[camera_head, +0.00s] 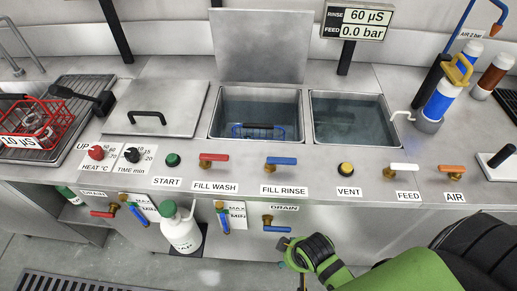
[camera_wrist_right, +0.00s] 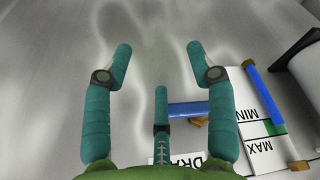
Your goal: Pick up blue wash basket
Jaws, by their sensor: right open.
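The blue wash basket (camera_head: 240,131) sits in the water of the left open tank (camera_head: 216,118), in the middle of the bench in the head view. A dark handle bar spans its top; its lower part is dim under the water. My right gripper (camera_head: 287,262) is low in front of the bench, below the drain valves and well away from the basket. In the right wrist view it (camera_wrist_right: 158,75) is open and empty, facing the grey bench front. The basket is not in the right wrist view. My left gripper is not in view.
A raised lid (camera_head: 262,45) stands behind the left tank. A second open tank (camera_head: 355,120) is to its right. Coloured valve levers line the bench's front. A red basket (camera_head: 47,112) is far left. A blue drain handle (camera_wrist_right: 188,109) is close to my right fingers.

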